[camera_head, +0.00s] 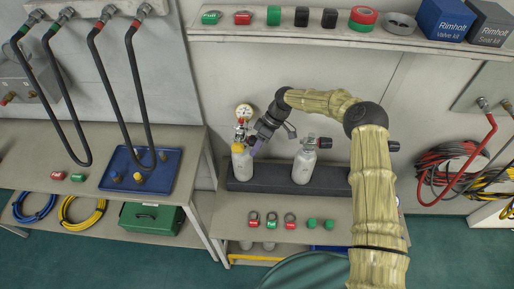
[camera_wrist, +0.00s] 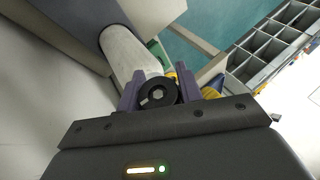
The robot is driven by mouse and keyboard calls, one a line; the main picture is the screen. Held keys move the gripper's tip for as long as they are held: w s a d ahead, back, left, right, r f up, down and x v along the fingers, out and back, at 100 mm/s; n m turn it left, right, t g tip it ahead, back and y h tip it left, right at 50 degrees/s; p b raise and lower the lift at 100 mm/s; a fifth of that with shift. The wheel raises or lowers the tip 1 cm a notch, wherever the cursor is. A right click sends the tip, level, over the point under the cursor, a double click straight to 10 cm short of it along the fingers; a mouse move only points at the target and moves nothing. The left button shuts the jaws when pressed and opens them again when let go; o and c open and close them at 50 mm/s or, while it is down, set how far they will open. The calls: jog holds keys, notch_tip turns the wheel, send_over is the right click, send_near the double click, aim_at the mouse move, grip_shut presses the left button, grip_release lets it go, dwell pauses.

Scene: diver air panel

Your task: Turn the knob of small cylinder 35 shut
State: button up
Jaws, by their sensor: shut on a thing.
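Two small cylinders stand on a dark block on the bench. The left cylinder (camera_head: 242,166) is pale with a yellow band and has a round gauge (camera_head: 244,111) above it. The right cylinder (camera_head: 304,166) is grey-white with a dark knob (camera_head: 324,142). No number is readable, so I cannot tell which is 35. My gripper (camera_head: 251,143) is at the top of the left cylinder. In the wrist view its purple fingers (camera_wrist: 156,92) are shut on a black round knob (camera_wrist: 157,95), one on each side. The pale cylinder body (camera_wrist: 127,50) extends behind the knob.
The dark block (camera_head: 270,185) spans the bench back. Several padlocks (camera_head: 271,219) and green pieces (camera_head: 312,224) lie in front. A shelf (camera_head: 290,32) with tapes and boxes runs above. A blue tray (camera_head: 139,172) and hanging hoses are left; coiled hoses (camera_head: 447,160) hang right.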

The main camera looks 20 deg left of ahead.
jog(key=o, duration=1)
jog(key=b+v, duration=0.2)
jog(key=v, duration=0.5)
jog(key=shift+r, duration=0.2)
